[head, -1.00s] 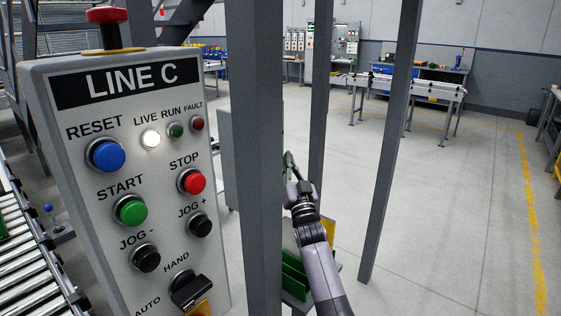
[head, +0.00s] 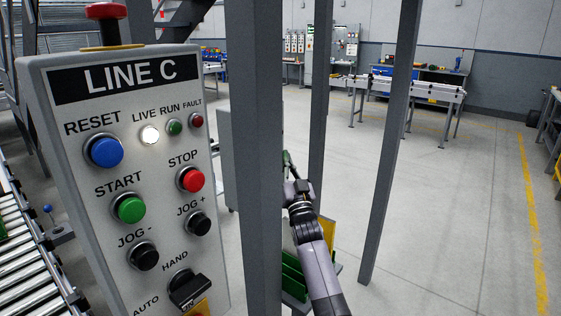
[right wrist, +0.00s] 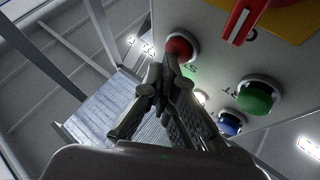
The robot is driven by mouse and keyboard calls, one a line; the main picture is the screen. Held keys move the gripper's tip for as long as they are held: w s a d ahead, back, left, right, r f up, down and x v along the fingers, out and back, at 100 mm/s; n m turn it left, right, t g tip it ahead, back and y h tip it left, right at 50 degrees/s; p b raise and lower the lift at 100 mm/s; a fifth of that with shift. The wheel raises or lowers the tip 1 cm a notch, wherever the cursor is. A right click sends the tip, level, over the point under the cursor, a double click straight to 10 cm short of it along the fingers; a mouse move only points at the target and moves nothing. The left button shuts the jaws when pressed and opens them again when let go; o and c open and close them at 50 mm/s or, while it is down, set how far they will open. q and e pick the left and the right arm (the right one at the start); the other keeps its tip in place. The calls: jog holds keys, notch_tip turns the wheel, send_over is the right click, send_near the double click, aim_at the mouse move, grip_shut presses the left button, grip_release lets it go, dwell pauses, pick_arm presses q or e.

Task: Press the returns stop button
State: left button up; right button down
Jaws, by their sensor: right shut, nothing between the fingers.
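In the right wrist view a red button (right wrist: 180,48) in a pale collar sits on a grey panel (right wrist: 210,45), with upside-down lettering beside it, too small to read fully. My right gripper (right wrist: 168,68) is shut and empty. Its fingertips overlap the red button's lower edge in the picture; I cannot tell whether they touch it. In the head view my right gripper (head: 287,163) is partly behind a post, near a grey cabinet (head: 226,150). The LINE C panel (head: 75,140) in front has its own red STOP button (head: 191,179). My left gripper is not in view.
The wrist-view panel also bears a green button (right wrist: 256,97), a blue button (right wrist: 230,122) and a red handle (right wrist: 242,18) on yellow. Grey posts (head: 255,120) stand close to my right arm. A roller conveyor (head: 25,250) runs at left. The floor at right is open.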

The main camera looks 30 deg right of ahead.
jog(key=shift+w+a, duration=0.15)
jog(key=shift+w, duration=0.15)
dwell(0.4)
dwell(0.3)
jog(key=shift+s+d+p, duration=0.25)
jog(key=shift+s+p, duration=0.05)
jog(key=shift+s, duration=0.25)
jog(key=shift+s+d+p, duration=0.2)
jog(key=shift+s+p, duration=0.1)
jog(key=shift+s, duration=0.25)
jog(key=s+p, duration=0.1)
jog(key=s+d+p, duration=0.1)
jog(key=s, duration=0.1)
jog(key=s+d+p, duration=0.1)
jog(key=shift+s, duration=0.35)
dwell(0.4)
